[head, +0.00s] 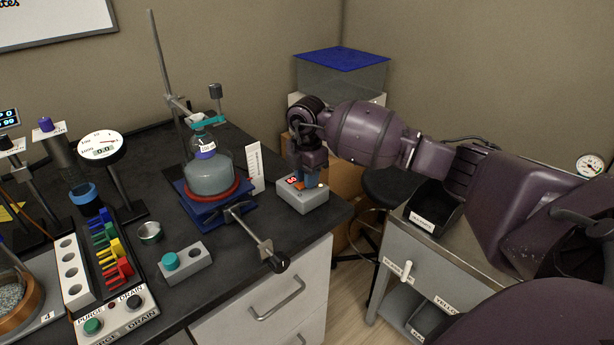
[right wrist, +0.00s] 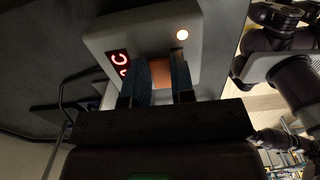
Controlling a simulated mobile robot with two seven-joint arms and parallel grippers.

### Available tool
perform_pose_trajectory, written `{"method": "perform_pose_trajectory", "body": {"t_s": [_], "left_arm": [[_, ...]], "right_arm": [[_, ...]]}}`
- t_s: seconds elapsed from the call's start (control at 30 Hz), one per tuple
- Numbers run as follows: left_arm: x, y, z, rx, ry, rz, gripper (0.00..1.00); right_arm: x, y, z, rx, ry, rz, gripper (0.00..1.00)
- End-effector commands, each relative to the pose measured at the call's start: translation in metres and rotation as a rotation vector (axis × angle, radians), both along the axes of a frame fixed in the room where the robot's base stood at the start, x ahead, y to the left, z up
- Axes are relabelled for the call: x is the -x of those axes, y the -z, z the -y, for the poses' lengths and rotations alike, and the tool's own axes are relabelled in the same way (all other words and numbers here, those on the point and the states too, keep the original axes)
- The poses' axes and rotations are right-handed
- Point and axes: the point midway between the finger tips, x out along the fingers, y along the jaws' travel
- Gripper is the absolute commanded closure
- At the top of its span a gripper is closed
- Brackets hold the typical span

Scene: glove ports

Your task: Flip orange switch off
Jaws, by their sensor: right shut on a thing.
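The orange switch (right wrist: 161,73) sits on a light grey box with a red lit display and a small glowing lamp (right wrist: 182,34). In the head view this switch box (head: 301,198) stands near the right corner of the dark bench. My right gripper (head: 309,181) reaches down over it from the right. In the right wrist view its blue-tipped fingers (right wrist: 166,82) are on either side of the orange switch, shut on it. The fingers hide part of the switch, so its exact position is hard to tell. My left gripper is not in view.
A round flask (head: 211,175) in a red ring stands on a blue stand left of the box, with a clamp handle (head: 277,262) jutting toward the bench front. A white scale card (head: 255,167) stands close by. A steel cart (head: 440,262) is at the right.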

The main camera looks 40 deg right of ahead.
Motion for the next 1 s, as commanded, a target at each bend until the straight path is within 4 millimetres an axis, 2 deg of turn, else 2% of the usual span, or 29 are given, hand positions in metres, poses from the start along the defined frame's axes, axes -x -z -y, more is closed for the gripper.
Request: {"method": "perform_pose_trajectory", "body": {"t_s": [0.2,0.4,0.77,0.8,0.97,1.0], "left_arm": [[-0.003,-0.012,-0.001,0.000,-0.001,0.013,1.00],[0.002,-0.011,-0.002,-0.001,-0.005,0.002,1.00],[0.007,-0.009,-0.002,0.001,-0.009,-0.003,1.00],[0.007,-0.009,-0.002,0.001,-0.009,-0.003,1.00],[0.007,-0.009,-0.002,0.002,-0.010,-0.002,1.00],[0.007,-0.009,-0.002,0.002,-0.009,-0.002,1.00]], "right_arm": [[0.000,-0.006,-0.003,0.114,-0.002,0.013,1.00],[0.000,-0.006,-0.006,0.229,-0.001,0.020,1.00],[0.000,-0.003,-0.006,0.255,0.001,0.021,1.00],[0.000,-0.003,-0.006,0.255,0.001,0.021,0.75],[0.000,-0.003,-0.006,0.255,0.001,0.021,0.51],[0.000,-0.003,-0.006,0.254,0.001,0.020,0.51]]}}
